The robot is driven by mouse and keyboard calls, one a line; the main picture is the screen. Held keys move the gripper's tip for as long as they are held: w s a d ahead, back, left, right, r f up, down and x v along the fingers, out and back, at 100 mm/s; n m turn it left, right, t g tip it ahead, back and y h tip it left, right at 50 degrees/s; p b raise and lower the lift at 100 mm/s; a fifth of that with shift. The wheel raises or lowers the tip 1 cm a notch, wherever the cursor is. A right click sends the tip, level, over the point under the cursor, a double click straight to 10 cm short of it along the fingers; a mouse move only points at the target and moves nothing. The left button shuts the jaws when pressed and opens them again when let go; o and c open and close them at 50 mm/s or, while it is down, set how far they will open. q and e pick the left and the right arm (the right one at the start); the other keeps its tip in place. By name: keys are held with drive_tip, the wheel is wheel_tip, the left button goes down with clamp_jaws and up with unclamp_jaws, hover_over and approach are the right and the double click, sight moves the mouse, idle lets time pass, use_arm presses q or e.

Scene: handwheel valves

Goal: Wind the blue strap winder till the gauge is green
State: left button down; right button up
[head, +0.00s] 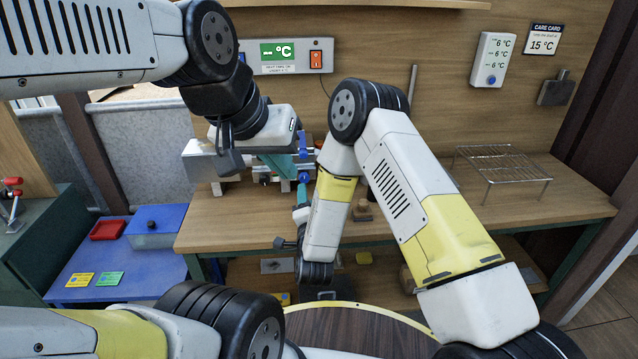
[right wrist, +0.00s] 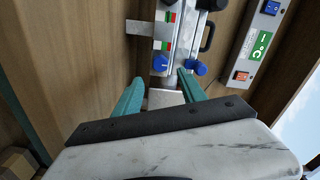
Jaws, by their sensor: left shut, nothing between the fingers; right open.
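A bench fixture with blue parts (head: 303,154) stands at the back of the workbench, partly hidden by my arms. In the right wrist view it shows small red-and-green gauge strips (right wrist: 168,46), a blue knob (right wrist: 159,64) and another blue knob (right wrist: 197,67). I cannot tell which knob is the strap winder or what the gauge reads. My right gripper (right wrist: 160,77) is open, its teal fingers apart and pointing at the fixture just short of the knobs. My left gripper (head: 291,172) is shut and empty in front of the fixture, its fingers partly hidden.
A control panel (head: 294,56) with a green display and red switch is on the back wall. A wire rack (head: 503,168) stands on the bench at right. My arms crowd the middle.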

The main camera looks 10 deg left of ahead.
sight(305, 180)
drive_tip(key=shift+x, duration=3.95)
drive_tip(key=c, duration=1)
